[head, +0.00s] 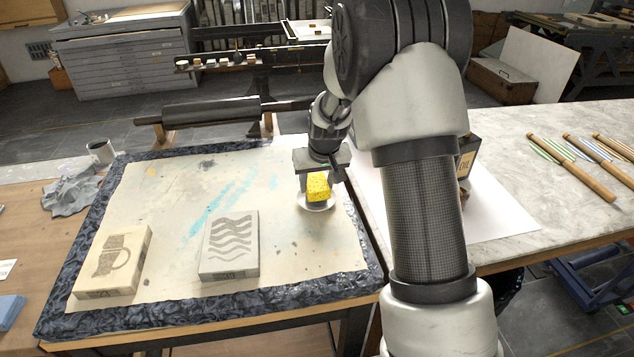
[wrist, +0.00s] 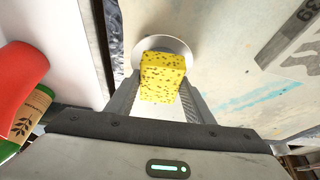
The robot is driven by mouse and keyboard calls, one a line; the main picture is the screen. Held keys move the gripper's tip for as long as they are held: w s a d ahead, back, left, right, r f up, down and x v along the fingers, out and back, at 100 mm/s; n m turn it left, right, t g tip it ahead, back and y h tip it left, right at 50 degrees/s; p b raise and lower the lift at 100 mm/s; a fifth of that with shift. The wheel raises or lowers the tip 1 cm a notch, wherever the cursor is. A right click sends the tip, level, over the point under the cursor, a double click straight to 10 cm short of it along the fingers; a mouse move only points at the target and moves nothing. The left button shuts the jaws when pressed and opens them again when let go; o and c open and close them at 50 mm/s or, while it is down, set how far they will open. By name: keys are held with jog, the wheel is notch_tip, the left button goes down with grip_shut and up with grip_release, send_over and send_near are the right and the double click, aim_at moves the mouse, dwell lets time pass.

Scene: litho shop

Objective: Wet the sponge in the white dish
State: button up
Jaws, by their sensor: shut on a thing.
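A yellow speckled sponge (head: 318,187) is held between the fingers of my gripper (head: 320,178). The wrist view shows the sponge (wrist: 162,77) between the two fingers (wrist: 160,100). The white dish (head: 317,204) is under the sponge, near the right edge of the stained sheet on the table. In the wrist view the dish (wrist: 165,43) shows around the far end of the sponge. I cannot tell whether the sponge touches the dish. Any water in the dish is hidden.
Two printed stone blocks, one with a mug picture (head: 112,262) and one with wavy lines (head: 229,246), lie left of the dish. A red thing (wrist: 22,78) and a green labelled one (wrist: 25,118) stand close by in the wrist view.

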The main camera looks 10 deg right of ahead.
aim_at(317, 183)
jog(key=shift+s+f+b, duration=0.1)
jog(key=shift+f+b, duration=0.3)
jog(key=shift+f, duration=0.1)
dwell(1.3)
jog(key=shift+r+p, duration=2.2)
jog(key=shift+r, duration=1.35)
jog(key=s+r+p, duration=0.4)
jog(key=s+p, duration=0.2)
jog(key=s, duration=0.2)
jog(key=s+r+p, duration=0.5)
jog(key=s+p, duration=0.2)
jog(key=s, duration=0.2)
jog(key=shift+r, duration=0.25)
